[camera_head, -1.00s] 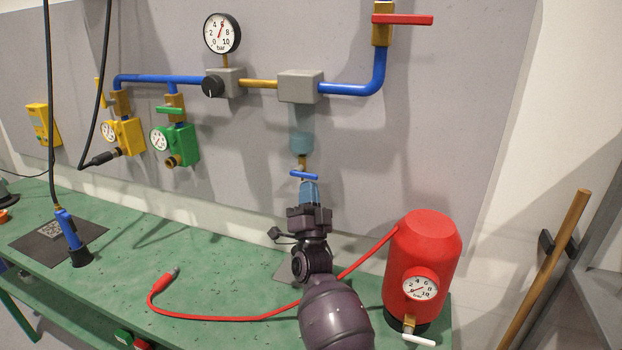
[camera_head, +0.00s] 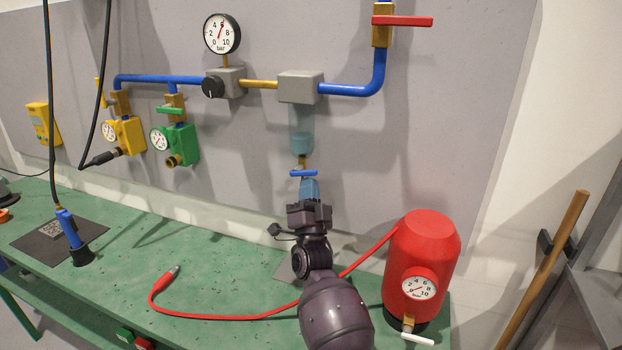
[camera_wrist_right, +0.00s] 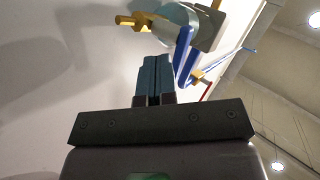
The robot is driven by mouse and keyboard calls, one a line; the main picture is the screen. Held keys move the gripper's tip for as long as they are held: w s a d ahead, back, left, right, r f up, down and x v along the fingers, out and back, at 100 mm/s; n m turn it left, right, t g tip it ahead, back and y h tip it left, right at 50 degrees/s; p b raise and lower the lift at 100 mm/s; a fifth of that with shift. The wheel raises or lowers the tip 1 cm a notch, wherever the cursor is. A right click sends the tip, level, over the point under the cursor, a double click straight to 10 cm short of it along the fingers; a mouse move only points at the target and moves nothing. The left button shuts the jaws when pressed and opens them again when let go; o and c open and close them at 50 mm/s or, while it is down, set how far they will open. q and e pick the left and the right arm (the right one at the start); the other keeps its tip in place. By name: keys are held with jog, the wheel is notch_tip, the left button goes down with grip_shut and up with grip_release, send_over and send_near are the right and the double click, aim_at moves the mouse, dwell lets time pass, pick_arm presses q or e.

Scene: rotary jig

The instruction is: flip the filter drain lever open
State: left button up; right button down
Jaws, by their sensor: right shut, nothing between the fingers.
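The filter hangs under a grey block (camera_head: 300,87) on the wall panel, with a translucent blue bowl (camera_head: 302,130). Below the bowl is a short brass drain (camera_head: 302,161) with a blue lever (camera_head: 303,173) lying crosswise, nearly level. My right gripper (camera_head: 309,181) is just below the lever, fingers pointing up at it, shut and empty. In the right wrist view the shut fingers (camera_wrist_right: 155,62) are close beside a blue bar (camera_wrist_right: 183,50) that looks like the lever. Whether they touch it I cannot tell. My left gripper is not in view.
A red tank (camera_head: 424,262) with a gauge stands right of my right arm. Its red hose (camera_head: 225,318) runs behind my arm across the green bench (camera_head: 120,262). Yellow (camera_head: 128,135) and green (camera_head: 183,146) regulators are at left. A red-handled valve (camera_head: 403,20) is above right.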

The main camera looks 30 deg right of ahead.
jog(key=shift+r+p, duration=0.45)
jog(key=shift+r, duration=0.1)
dwell(0.6)
jog(key=shift+r, duration=0.8)
dwell(0.8)
jog(key=shift+f, duration=0.2)
jog(key=shift+f+b, duration=1.8)
jog(key=shift+f, duration=0.5)
notch_tip(320, 180, down, 5)
jog(key=b, duration=0.3)
